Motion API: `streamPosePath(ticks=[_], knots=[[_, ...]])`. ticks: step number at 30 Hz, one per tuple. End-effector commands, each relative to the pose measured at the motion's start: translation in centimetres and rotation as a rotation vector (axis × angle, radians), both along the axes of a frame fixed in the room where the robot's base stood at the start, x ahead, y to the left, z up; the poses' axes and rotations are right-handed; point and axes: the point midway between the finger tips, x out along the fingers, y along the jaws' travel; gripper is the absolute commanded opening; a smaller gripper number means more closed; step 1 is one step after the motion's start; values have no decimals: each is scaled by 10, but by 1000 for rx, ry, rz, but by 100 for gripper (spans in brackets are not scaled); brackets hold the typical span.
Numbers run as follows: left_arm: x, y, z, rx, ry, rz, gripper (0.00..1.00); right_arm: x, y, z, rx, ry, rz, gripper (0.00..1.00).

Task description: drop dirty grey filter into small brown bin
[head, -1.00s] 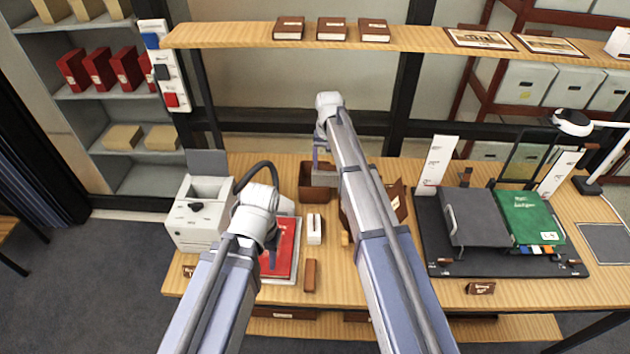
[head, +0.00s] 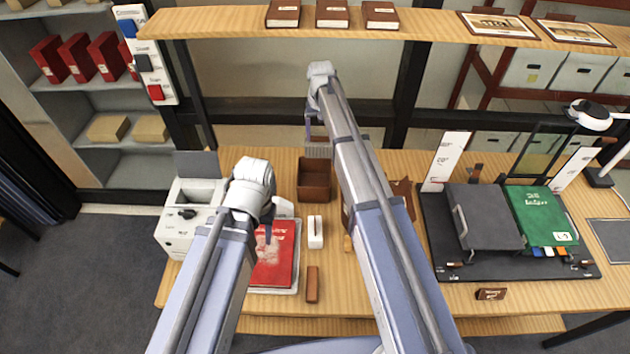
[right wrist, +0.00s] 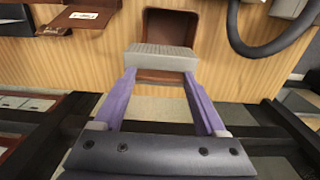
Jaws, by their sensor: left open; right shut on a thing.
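The grey filter (head: 318,150) is a pale, ribbed block, held up at the far edge of the small brown bin (head: 314,182). My right gripper (head: 317,138) is shut on it. In the right wrist view the filter (right wrist: 160,57) sits between the purple fingertips, and it covers part of the open bin (right wrist: 168,24). I cannot tell its exact height above the rim. The bin stands open on the table, and the inside that shows looks empty. My left gripper (head: 266,232) is open above the red book (head: 274,256), partly hidden by its own wrist.
A white machine (head: 190,215) with a dark hose stands left of the bin. A small white block (head: 315,232) and a brown block (head: 312,284) lie in front of it. A wooden shelf (head: 225,25) runs above. A black stand with books fills the right.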

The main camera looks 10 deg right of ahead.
Motion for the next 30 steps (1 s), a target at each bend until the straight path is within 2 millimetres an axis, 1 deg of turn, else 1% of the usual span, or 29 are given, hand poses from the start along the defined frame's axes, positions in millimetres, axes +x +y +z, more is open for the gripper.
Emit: streamPosePath(ticks=[15, 19, 26, 27, 30], knots=[[0, 0, -54, 2, 0, -8, 48, 0, 0, -54, 0, 0, 0, 0], [0, 0, -59, 2, 0, -9, 48, 0, 0, -59, 0, 0, 0, 0], [0, 0, -57, 2, 0, -9, 48, 0, 0, -57, 0, 0, 0, 0], [0, 0, -57, 2, 0, -9, 48, 0, 0, -57, 0, 0, 0, 75], [0, 0, -57, 2, 0, -8, 48, 0, 0, -57, 0, 0, 0, 86]])
